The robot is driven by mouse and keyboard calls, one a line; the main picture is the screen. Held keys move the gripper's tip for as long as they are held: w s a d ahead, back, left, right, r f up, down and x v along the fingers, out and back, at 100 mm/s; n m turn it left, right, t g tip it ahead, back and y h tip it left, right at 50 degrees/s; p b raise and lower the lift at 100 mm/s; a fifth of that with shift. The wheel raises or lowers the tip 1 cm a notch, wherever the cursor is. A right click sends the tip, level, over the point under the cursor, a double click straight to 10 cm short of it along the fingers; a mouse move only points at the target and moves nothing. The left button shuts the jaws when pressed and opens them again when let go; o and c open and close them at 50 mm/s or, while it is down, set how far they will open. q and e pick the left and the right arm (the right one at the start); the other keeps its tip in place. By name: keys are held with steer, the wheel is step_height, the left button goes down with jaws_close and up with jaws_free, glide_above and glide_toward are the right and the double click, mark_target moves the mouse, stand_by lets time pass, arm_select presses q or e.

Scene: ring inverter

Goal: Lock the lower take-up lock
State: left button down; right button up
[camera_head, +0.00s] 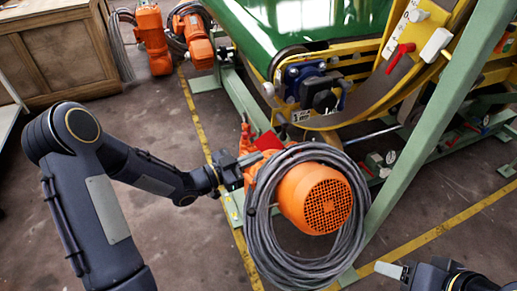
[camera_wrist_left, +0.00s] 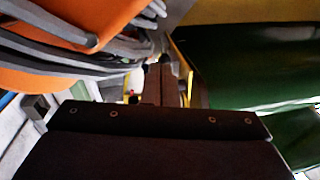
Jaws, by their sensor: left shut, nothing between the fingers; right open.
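I cannot tell for sure which part is the lower take-up lock. A red flat part (camera_head: 268,142) shows just beyond the tip of my left gripper (camera_head: 250,160), beside the coiled cable; whether they touch is unclear. My left gripper is shut and empty; in the left wrist view its fingers (camera_wrist_left: 160,85) point away, close together. A red lever (camera_head: 400,55) sits higher up, on the yellow frame's light plate. My right gripper (camera_head: 390,270) is at the bottom right edge, partly cut off, open and away from the machine.
An orange motor (camera_head: 315,198) wrapped in thick grey cable (camera_head: 270,232) stands right of my left gripper, and shows close in the left wrist view (camera_wrist_left: 60,25). Floor at left is open.

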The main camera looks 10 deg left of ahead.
arm_select(q)
steer(key=s+a+f, duration=0.3)
steer(key=f, duration=0.1)
steer(key=shift+f+p, duration=0.25)
steer(key=shift+p, duration=0.05)
